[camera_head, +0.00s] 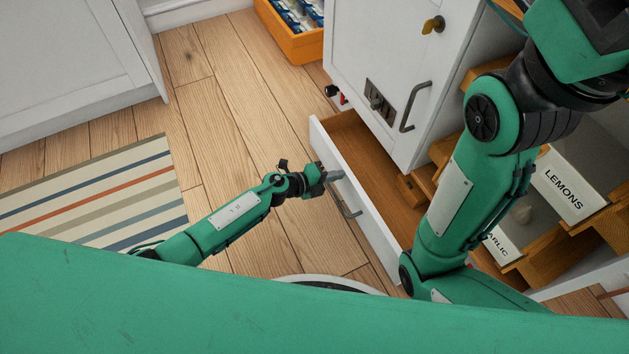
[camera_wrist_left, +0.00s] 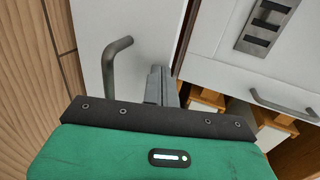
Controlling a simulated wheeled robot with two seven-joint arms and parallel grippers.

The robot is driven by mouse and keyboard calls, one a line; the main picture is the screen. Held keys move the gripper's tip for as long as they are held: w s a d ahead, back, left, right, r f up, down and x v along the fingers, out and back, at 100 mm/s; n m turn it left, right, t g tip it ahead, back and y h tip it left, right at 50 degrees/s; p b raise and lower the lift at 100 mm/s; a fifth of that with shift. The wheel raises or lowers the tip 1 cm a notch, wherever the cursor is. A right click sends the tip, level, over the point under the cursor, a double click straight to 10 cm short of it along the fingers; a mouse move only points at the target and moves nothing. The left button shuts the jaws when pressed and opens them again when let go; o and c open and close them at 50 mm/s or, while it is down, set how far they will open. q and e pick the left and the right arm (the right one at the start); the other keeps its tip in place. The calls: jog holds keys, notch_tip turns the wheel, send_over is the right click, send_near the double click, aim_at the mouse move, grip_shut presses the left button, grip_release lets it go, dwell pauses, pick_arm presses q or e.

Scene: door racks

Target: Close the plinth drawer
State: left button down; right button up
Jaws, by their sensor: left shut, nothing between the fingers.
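The plinth drawer (camera_head: 372,218) is pulled out at the foot of the white cabinet, showing its white front, grey bar handle (camera_head: 347,203) and empty-looking wooden inside. My left gripper (camera_head: 337,175) is shut and empty, with its fingertips close to the drawer front's outer face, beyond the handle. In the left wrist view the shut fingers (camera_wrist_left: 160,87) point at the white drawer front (camera_wrist_left: 92,22), beside the handle (camera_wrist_left: 112,62). I cannot tell whether they touch it. My right arm crosses the right side of the head view; its gripper is out of sight.
The white cabinet door (camera_head: 390,60) above has a dark handle (camera_head: 414,105) and a brass knob (camera_head: 433,25). Labelled bins (camera_head: 569,186) stand at the right. An orange crate (camera_head: 296,42) sits at the back. A striped rug (camera_head: 95,200) and clear wooden floor lie left.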

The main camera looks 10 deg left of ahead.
pick_arm(q)
jog(key=w+d+b, duration=0.2)
jog(key=w+d, duration=0.6)
jog(key=d, duration=0.3)
jog(key=shift+d, duration=0.4)
jog(key=shift+s+a, duration=0.1)
